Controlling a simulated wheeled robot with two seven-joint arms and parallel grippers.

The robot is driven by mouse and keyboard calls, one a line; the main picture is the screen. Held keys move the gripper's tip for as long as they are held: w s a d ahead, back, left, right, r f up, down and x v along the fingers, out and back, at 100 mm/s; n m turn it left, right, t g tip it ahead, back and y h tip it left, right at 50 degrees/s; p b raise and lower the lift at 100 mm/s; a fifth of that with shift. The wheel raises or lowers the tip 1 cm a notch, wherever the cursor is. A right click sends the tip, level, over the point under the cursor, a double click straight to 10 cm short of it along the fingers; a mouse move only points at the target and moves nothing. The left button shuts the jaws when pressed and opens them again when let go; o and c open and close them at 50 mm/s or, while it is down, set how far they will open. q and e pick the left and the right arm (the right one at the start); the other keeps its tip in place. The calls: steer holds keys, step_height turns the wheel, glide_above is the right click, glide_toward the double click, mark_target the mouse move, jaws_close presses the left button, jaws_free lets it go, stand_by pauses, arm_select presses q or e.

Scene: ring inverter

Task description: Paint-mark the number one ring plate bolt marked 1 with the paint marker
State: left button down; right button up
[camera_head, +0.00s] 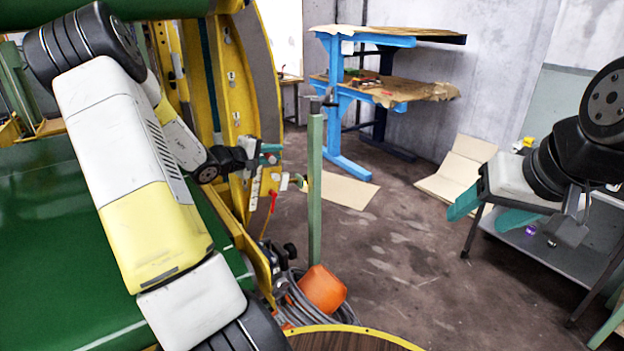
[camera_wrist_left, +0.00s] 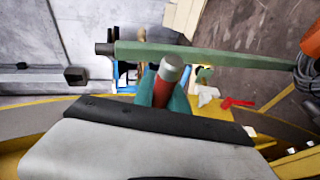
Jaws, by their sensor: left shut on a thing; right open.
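My left gripper (camera_head: 268,154) is beside the yellow ring plate (camera_head: 221,65) in the head view. It is shut on the paint marker (camera_wrist_left: 161,90), a red cylinder with a grey end, seen between the teal fingers in the left wrist view. In the head view the marker is mostly hidden by the fingers. Several small bolts show on the ring plate, one of them above the gripper (camera_head: 231,76). I cannot read a number 1 on any. I cannot tell whether the marker touches a bolt. My right gripper (camera_head: 490,212) is open and empty at the right.
A green post (camera_head: 315,190) stands just right of my left gripper. A red lever (camera_head: 270,203) hangs below it. An orange object (camera_head: 323,289) and grey cables lie at the post's foot. A blue shelf (camera_head: 345,100) stands behind. A grey cart (camera_head: 560,255) is below my right gripper.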

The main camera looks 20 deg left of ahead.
arm_select(q)
steer(key=shift+n+t+y, duration=0.4)
steer(key=shift+n+y, duration=0.3)
steer(key=shift+y, duration=0.2)
steer(key=a+r, duration=0.1)
steer(key=r, duration=0.1)
steer(key=w+a+r, duration=0.1)
steer(key=a+r, duration=0.1)
steer(key=shift+a+r, duration=0.2)
steer(key=shift+r, duration=0.1)
steer(key=shift+w+a, duration=0.85)
steer(key=shift+a, duration=0.2)
steer(key=shift+w+a, duration=0.85)
steer(key=shift+a, duration=0.15)
steer(key=shift+w+a, duration=0.3)
steer(key=shift+a, duration=0.1)
steer(key=shift+s+d, duration=1.65)
steer(key=shift+d, duration=0.3)
